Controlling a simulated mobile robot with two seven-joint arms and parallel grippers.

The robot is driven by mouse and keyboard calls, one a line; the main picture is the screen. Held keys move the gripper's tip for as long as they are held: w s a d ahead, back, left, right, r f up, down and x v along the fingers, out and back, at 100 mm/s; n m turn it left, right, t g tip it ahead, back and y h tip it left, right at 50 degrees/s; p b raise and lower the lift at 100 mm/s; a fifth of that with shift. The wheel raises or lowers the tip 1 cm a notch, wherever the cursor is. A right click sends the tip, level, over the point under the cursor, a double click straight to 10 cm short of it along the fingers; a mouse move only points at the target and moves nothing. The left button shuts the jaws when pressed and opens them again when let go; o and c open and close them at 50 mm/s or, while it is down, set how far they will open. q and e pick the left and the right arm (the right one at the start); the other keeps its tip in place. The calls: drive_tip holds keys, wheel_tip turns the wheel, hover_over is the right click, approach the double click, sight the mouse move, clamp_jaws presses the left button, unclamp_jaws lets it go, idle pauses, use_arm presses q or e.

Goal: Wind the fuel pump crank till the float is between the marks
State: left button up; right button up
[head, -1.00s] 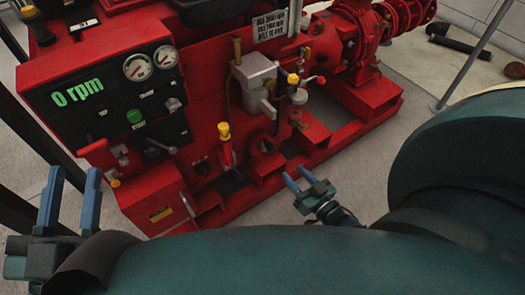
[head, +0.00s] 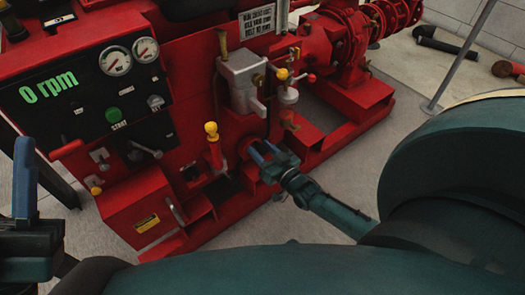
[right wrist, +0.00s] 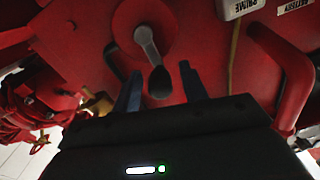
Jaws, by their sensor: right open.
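The fuel pump crank (right wrist: 148,44) shows in the right wrist view as a short grey arm on a round red boss, with a dark knob (right wrist: 159,83) at its lower end. My right gripper (right wrist: 160,88) is open, with one finger on each side of the knob and a gap to both. In the head view my right gripper (head: 264,151) reaches the low front of the red pumpset (head: 125,212) and mostly hides the crank. My left gripper (head: 25,180) is at the left edge, partly cut off, with one blue finger showing. I cannot make out the float or its marks.
A panel (head: 85,105) with two dials and a green "0 rpm" readout is at left. A yellow-topped lever (head: 211,130) stands left of my right gripper. A red bent handle (right wrist: 295,85) is close at right in the wrist view. Grey floor (head: 290,220) is clear in front.

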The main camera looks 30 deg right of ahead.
clamp_jaws()
idle(0.3)
drive_tip(key=shift+d, duration=0.1)
